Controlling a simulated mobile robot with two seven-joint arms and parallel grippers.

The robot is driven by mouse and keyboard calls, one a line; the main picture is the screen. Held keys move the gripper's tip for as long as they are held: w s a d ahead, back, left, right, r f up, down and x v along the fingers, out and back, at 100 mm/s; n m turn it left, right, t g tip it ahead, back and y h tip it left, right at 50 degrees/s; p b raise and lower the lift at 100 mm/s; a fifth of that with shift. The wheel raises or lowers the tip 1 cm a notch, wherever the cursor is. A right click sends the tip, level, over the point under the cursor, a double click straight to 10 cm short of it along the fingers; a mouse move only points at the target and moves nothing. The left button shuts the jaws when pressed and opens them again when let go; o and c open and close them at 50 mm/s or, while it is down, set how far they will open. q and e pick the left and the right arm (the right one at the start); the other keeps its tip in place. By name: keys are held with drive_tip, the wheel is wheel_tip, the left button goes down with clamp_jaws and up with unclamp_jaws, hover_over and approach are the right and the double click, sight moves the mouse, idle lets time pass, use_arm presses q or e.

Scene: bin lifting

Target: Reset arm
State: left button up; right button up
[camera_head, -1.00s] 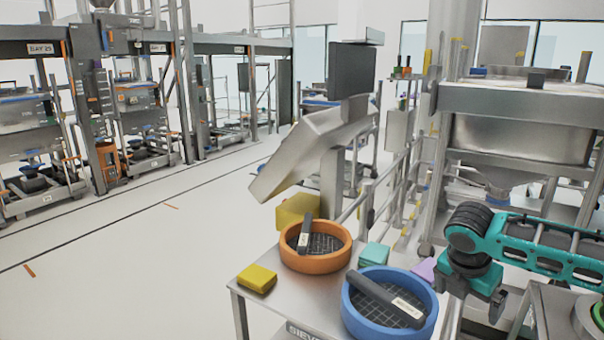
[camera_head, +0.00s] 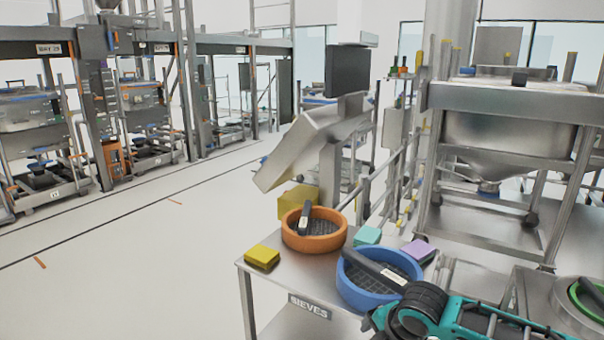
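A teal and black arm of mine comes in from the right edge and lies low at the bottom right. In the head view its near black joint overlaps the lower right edge of the blue sieve (camera_head: 352,290). No gripper fingers show on it. No left arm shows.
The steel table (camera_head: 277,280) marked SIEVES bears the blue sieve, an orange sieve (camera_head: 330,243), a yellow block (camera_head: 262,257), a teal block (camera_head: 367,235) and a purple block (camera_head: 418,249). A steel bin frame (camera_head: 500,98) stands at right. Open floor (camera_head: 140,270) lies at left.

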drive_tip(key=s+a+f+m+t+y, duration=0.3)
drive_tip(key=s+a+f+m+y, duration=0.2)
drive_tip(key=s+a+m, duration=0.4)
drive_tip(key=s+d+f+m+t+h+p, duration=0.1)
drive_tip(key=s+d+f+m+t+h, duration=0.2)
drive_tip(key=s+d+m, duration=0.8)
drive_tip(key=shift+d+f+h, duration=0.15)
drive_tip(key=shift+f+h, duration=0.45)
drive_tip(key=shift+f, duration=0.3)
